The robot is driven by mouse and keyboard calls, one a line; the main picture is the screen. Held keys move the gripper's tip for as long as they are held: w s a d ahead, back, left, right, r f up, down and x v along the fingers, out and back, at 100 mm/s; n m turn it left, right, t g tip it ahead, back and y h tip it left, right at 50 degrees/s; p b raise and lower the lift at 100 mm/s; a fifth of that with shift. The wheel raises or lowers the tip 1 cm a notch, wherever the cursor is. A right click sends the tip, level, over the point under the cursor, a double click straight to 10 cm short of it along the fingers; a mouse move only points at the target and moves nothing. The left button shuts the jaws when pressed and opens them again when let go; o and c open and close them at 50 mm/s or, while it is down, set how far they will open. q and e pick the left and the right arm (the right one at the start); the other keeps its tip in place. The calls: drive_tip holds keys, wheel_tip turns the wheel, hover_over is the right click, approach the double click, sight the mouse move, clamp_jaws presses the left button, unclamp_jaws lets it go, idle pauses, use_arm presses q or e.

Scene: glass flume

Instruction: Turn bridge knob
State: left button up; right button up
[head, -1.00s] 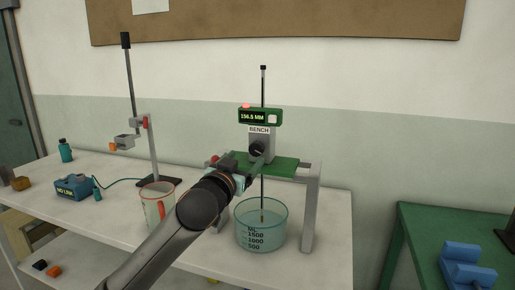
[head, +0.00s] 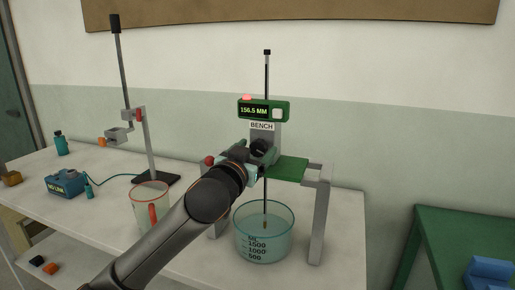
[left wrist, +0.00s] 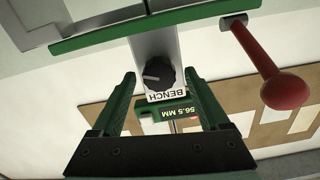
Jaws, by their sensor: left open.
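The bridge knob (head: 262,146) is a black round knob on the grey post labelled BENCH, below the green readout (head: 261,111) showing 156.5 MM. In the left wrist view, which is upside down, the knob (left wrist: 158,74) shows with a pale pointer mark. My left gripper (left wrist: 160,80) is open, with one green finger to each side of the knob's line and nothing held. I cannot tell how far the fingertips are from it. In the head view my left gripper (head: 254,167) is just below the knob, partly hidden by my arm. My right gripper is not in view.
The green-topped bridge (head: 290,170) stands over a glass beaker (head: 262,240) with a thin rod hanging in it. A red ball-ended lever (left wrist: 285,88) sticks out beside the bridge. A jug (head: 150,208), clamp stand (head: 150,150) and blue box (head: 66,183) are to the left.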

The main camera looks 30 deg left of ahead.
use_arm(q)
clamp_jaws()
idle(0.7)
